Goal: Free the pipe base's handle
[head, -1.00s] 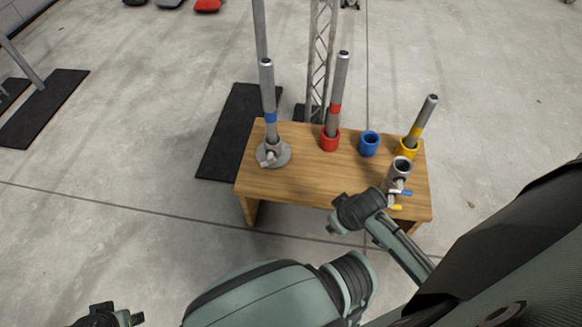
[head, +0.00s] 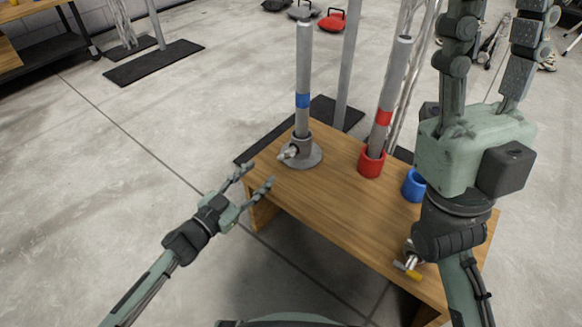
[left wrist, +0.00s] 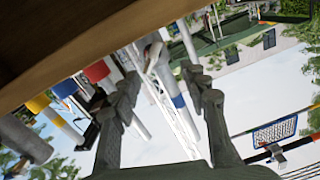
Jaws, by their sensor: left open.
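The pipe base (head: 312,160) is a grey round plate with a collar, at the left end of the wooden table (head: 345,215). A grey pipe (head: 304,65) with a blue band stands upright in it. The short pale handle (head: 288,152) sticks out from the collar to the left. My left gripper (head: 258,178) is open and empty, left of the handle and apart from it, by the table's edge. In the left wrist view the banded pipe (left wrist: 179,101) shows upside down between the open fingers. My right gripper (head: 500,35) is raised close to the camera, fingers spread and empty.
A red cup (head: 371,163) holds a pipe with a red band (head: 384,117). A blue cup (head: 412,187) stands to its right, partly behind my right gripper. A yellow-tipped valve handle (head: 408,271) shows near the table's front right. The floor left of the table is clear.

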